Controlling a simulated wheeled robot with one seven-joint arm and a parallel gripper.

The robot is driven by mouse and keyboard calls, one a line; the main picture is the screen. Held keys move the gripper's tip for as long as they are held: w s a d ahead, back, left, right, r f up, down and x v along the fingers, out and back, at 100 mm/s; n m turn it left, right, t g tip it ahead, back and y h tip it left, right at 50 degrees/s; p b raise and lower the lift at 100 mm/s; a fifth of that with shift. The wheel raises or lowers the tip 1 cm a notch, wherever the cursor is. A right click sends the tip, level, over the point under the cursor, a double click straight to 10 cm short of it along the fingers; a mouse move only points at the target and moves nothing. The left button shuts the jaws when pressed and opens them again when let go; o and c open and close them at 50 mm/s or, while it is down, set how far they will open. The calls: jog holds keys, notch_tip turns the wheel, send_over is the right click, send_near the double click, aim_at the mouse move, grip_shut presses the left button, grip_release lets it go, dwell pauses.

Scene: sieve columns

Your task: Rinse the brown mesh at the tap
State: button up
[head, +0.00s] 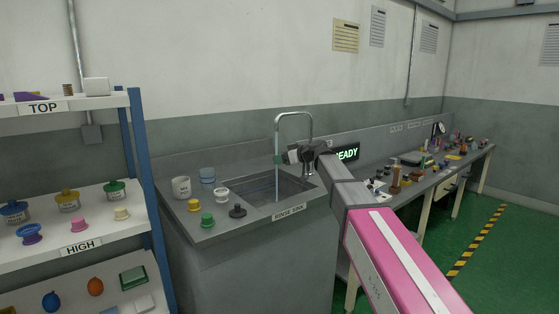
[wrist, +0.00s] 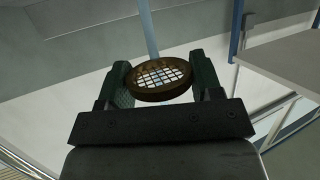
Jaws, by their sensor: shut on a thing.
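My gripper (head: 280,158) is stretched out over the rinse sink (head: 262,189), at the tap (head: 294,114). In the wrist view, my gripper (wrist: 159,68) is shut on the brown mesh (wrist: 162,78), a round brown ring with a pale grid, held by its sides between the two green fingers. A thin bluish water stream (wrist: 148,28) runs to the ring's far edge in the wrist view. In the head view the stream (head: 276,186) drops below my gripper into the basin. The mesh itself is too small to make out in the head view.
A lit sign (head: 347,153), partly covered by my arm, ends in "EADY". A shelf rack (head: 140,150) stands left; a cluttered bench (head: 425,172) runs right.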

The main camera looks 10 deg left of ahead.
jog(key=shift+d, duration=0.15)
jog(key=s, duration=0.8)
dwell(0.8)
jog(key=shift+r, duration=0.1)
dwell(1.1)
jog(key=s+r, duration=0.4)
jog(key=s, duration=0.1)
jog(key=shift+a, duration=0.25)
jog(key=shift+d+f, duration=0.1)
dwell(0.4)
